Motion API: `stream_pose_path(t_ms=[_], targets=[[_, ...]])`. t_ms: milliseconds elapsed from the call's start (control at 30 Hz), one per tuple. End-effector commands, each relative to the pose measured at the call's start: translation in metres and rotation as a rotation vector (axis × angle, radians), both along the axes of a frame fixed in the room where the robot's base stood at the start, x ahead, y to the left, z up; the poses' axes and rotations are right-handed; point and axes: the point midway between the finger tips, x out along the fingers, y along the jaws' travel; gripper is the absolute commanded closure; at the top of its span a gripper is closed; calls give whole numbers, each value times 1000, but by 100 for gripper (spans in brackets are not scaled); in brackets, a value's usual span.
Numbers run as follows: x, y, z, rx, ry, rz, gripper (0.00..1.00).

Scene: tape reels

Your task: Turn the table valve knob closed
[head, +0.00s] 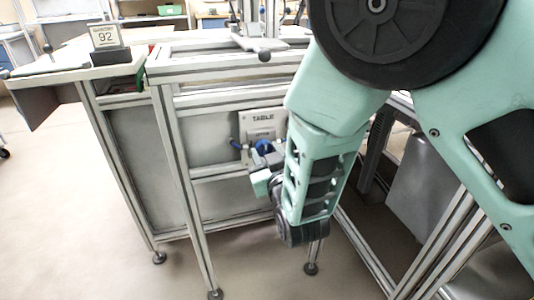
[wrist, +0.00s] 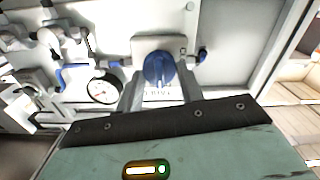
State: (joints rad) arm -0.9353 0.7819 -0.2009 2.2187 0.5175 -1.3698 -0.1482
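The blue valve knob (head: 263,146) is on a pale plate (head: 263,127) labelled TABLE, on the side of the metal frame. The wrist view shows the knob (wrist: 158,67) from close up, with the plate's lettering upside down below it. My gripper (wrist: 159,80) is open, with one finger to the left of the knob and one to the right. A narrow gap seems to show on each side, but I cannot tell how far the fingertips reach along the knob. In the head view my gripper (head: 263,165) is just below the knob, partly hidden by my arm.
A round pressure gauge (wrist: 103,90) and white fittings with blue tubes (wrist: 62,45) are left of the plate in the wrist view. A blue tube fitting (wrist: 202,55) is close on the right. Aluminium frame posts (head: 172,150) surround the panel. A sign reading 92 (head: 106,37) stands on the tabletop.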

Motion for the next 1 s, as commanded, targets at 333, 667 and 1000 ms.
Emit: stream_pose_path(t_ms=[333, 667, 1000], targets=[[0, 0, 1, -75, -22, 0, 85], [-1, 1, 2, -324, -94, 1, 85], [-2, 3, 1, -637, -184, 2, 85]])
